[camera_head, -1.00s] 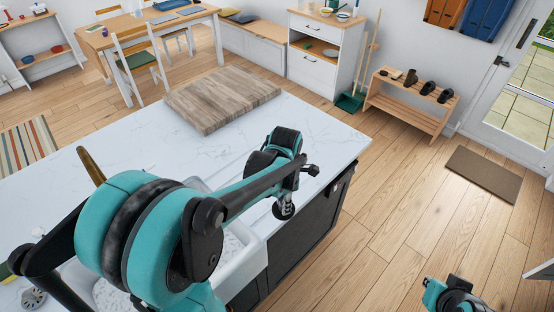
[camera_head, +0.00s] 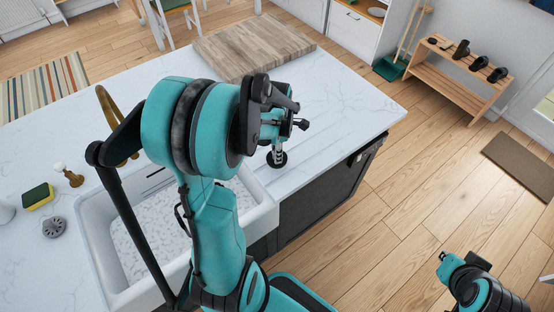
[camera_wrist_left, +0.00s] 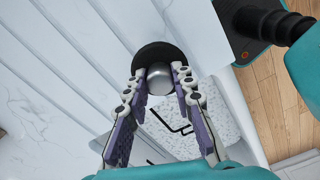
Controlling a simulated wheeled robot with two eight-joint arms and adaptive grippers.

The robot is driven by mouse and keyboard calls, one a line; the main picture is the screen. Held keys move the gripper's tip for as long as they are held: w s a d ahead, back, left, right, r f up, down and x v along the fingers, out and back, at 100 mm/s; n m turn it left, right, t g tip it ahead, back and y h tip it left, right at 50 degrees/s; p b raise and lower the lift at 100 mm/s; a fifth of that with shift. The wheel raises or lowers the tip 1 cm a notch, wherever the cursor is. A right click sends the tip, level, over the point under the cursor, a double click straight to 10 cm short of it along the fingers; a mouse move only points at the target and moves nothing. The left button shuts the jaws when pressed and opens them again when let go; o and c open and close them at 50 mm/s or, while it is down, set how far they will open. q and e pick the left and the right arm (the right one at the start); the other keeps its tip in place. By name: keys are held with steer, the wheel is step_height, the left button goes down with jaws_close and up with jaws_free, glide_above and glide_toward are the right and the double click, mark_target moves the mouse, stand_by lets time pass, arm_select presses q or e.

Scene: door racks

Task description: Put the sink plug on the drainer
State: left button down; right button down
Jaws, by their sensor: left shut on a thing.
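The sink plug (camera_wrist_left: 160,60), a black disc with a round metal knob, is between the fingers of my left gripper (camera_wrist_left: 161,84) in the left wrist view. The fingers are shut on the knob. In the head view my left gripper (camera_head: 279,147) points down with the plug's black disc (camera_head: 277,160) below it. The drainer (camera_head: 325,150) is the grooved part of the white worktop beside the sink; its grooves also show in the left wrist view (camera_wrist_left: 65,65). The gap between plug and worktop is hard to judge. My right gripper (camera_head: 446,262) is low at the right, its fingers unclear.
The white sink (camera_head: 262,215) is partly hidden by my left arm. A brass tap (camera_head: 108,108), a sponge (camera_head: 38,196), a brush (camera_head: 72,177) and a grey strainer (camera_head: 54,227) are left of it. A wooden board (camera_head: 250,45) lies behind the drainer.

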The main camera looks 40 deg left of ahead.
arm_select(q)
step_height(320, 180, down, 3)
steer(key=shift+f+b, duration=0.2)
steer(key=shift+b, duration=0.35)
steer(key=shift+f, duration=0.35)
steer(key=shift+f, duration=0.1)
steer(key=c, duration=1.3)
jaws_free()
